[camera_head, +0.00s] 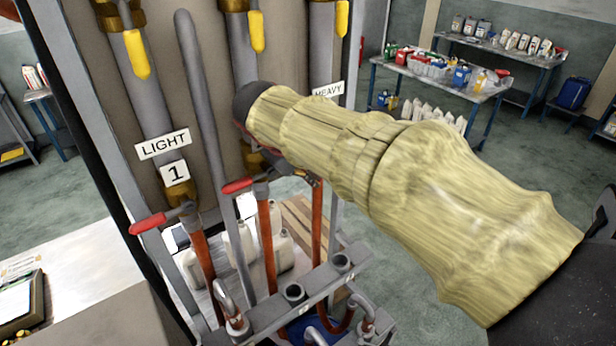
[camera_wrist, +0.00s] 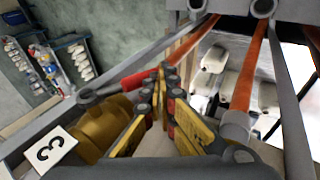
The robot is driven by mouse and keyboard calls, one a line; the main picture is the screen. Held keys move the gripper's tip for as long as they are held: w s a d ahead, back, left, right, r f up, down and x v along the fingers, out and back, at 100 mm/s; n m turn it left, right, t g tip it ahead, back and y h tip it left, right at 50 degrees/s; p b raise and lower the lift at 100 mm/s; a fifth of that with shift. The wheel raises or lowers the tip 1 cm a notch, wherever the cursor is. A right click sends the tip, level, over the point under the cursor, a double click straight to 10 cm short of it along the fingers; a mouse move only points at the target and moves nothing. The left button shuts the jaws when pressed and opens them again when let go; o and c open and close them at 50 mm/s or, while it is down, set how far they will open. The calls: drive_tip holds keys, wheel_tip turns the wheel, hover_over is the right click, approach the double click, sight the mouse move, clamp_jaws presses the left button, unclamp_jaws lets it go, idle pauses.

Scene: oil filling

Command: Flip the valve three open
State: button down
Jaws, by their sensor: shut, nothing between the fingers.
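In the wrist view, the number 3 label (camera_wrist: 50,149) sits beside the brass valve three (camera_wrist: 100,130). Its lever has a red grip (camera_wrist: 139,80) that points right, toward my fingers. My gripper (camera_wrist: 166,78) is shut and empty, with its fingertips right beside the end of the red grip. I cannot tell whether they touch it. In the head view, my cloth-covered arm hides valve three and most of my gripper. Two other red-gripped levers show there, one at valve one (camera_head: 148,224) and one at the middle valve (camera_head: 237,186).
LIGHT (camera_head: 163,144) and HEAVY (camera_head: 328,90) labels mark upright pipes. Orange hoses (camera_head: 203,270) hang to a grey rack (camera_head: 295,292). White jugs (camera_head: 280,250) stand behind the hoses. A table with bottles (camera_head: 445,75) stands at the back right, beyond open floor.

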drive_tip(key=shift+w+d+f+b, duration=0.45)
drive_tip(key=shift+w+d+f, duration=0.05)
drive_tip(key=shift+d+f, duration=0.25)
drive_tip(key=shift+w+d+f+b, duration=0.45)
drive_tip(key=shift+d+f, duration=0.15)
drive_tip(key=shift+f, duration=0.1)
drive_tip(key=v, duration=1.2)
